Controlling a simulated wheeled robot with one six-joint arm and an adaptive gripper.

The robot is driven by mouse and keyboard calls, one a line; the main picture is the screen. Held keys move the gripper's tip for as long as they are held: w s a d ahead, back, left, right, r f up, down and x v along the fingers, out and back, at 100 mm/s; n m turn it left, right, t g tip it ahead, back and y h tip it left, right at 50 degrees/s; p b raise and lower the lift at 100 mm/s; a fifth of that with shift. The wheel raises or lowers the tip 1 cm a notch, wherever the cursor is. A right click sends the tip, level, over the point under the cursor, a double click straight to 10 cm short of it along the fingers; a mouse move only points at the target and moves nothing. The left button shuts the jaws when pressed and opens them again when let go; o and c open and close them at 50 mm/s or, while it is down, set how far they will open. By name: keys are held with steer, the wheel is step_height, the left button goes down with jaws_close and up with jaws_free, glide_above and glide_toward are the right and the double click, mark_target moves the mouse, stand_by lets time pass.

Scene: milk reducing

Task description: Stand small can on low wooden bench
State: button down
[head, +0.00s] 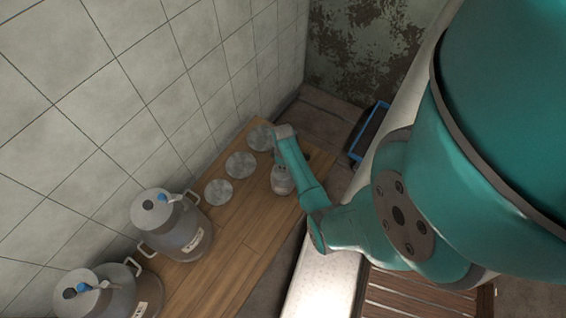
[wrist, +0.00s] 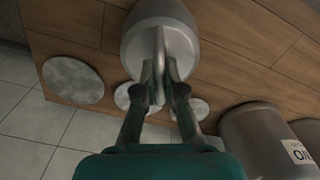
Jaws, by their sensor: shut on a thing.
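The small can (head: 283,181) is grey metal and shows at the far right part of the long wooden bench (head: 235,250), partly covered by my arm. In the wrist view the small can (wrist: 160,42) is large at the top centre, with the bench's planks (wrist: 82,25) behind it. I cannot tell whether the can's base touches the bench.
Two large lidded cans (head: 182,236) (head: 100,297) stand on the bench's near part. Several flat grey discs (head: 219,192) lie along its wall side. A tiled wall (head: 120,90) borders it. A slatted wooden piece (head: 405,300) and a blue frame (head: 369,130) are to the right.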

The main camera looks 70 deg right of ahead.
steer(key=shift+d+f, duration=0.1)
steer(key=shift+f, duration=0.3)
steer(key=c, duration=1.3)
jaws_free()
